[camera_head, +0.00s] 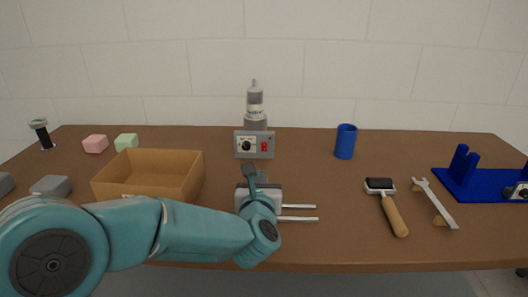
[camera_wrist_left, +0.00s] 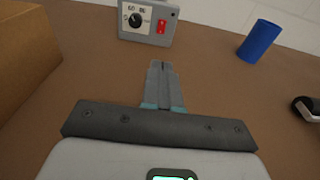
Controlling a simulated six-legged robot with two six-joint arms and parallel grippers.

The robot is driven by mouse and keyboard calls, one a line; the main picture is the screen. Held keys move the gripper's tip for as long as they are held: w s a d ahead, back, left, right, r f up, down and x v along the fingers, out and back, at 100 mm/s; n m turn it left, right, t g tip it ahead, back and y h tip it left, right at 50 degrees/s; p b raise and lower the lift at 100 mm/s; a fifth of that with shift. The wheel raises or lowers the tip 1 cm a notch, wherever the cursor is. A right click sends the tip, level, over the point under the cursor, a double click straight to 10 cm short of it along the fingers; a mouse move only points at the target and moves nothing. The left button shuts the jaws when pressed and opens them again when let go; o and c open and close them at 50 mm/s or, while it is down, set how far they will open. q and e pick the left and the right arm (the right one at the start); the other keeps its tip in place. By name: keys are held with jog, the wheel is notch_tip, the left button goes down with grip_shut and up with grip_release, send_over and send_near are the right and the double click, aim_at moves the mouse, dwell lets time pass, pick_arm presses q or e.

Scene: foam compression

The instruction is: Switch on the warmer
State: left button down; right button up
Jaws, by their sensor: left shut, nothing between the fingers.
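The warmer (camera_head: 241,153) is a grey box with a black dial and a red switch (camera_head: 264,146) on its front. A clear bottle-like vessel (camera_head: 255,100) stands upright above it. In the left wrist view, the red switch (camera_wrist_left: 162,27) and dial (camera_wrist_left: 135,20) show at the top. My left gripper (camera_head: 262,173) is in front of the warmer, below the switch in the picture. Its fingers (camera_wrist_left: 160,64) are together and empty, pointing towards the warmer with a gap of table between. My right gripper is in neither view.
An open cardboard box (camera_head: 150,187) stands left of the warmer. A blue cup (camera_head: 346,142), a wooden-handled roller (camera_head: 392,211) and a blue stand (camera_head: 482,188) are to the right. Pink (camera_head: 95,144) and green (camera_head: 126,142) blocks lie at back left.

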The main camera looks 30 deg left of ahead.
aim_at(264, 151)
pick_arm(q)
jog(key=shift+w, duration=0.25)
jog(key=shift+s, duration=0.15)
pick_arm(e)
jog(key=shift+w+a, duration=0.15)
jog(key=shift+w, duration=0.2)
pick_arm(q)
jog(key=shift+w+a, duration=0.25)
jog(key=shift+w, duration=0.2)
jog(key=p+x, duration=0.2)
jog(key=x, duration=1.1)
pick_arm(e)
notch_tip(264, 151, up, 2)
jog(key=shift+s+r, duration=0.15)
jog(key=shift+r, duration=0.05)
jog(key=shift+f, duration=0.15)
